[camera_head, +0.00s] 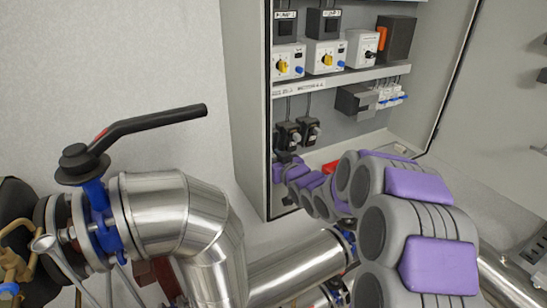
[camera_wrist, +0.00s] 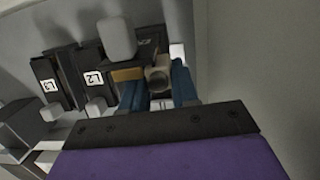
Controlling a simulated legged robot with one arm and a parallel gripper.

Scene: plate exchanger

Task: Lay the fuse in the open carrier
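In the wrist view, the fuse (camera_wrist: 159,78), a small grey-beige cylinder seen end-on, sits between the blue fingertips of my gripper (camera_wrist: 157,90). The fingers flank it closely on both sides. Just behind it is an open black carrier (camera_wrist: 145,42) with a grey handle tab (camera_wrist: 115,38) and a brass-coloured part (camera_wrist: 127,74) beside the fuse. I cannot tell whether the fuse touches the carrier. Two black carriers marked L2 (camera_wrist: 91,68) and L3 (camera_wrist: 46,82) stand to the left. In the head view, my arm hides the fuse and the fingertips.
The open grey cabinet (camera_head: 245,100) holds yellow-knobbed switches (camera_head: 325,57), a shelf and white breakers (camera_head: 389,96). A steel pipe (camera_head: 165,208) and a black-handled valve (camera_head: 150,124) stand at left. The wrist view's right side shows a bare grey wall (camera_wrist: 260,70).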

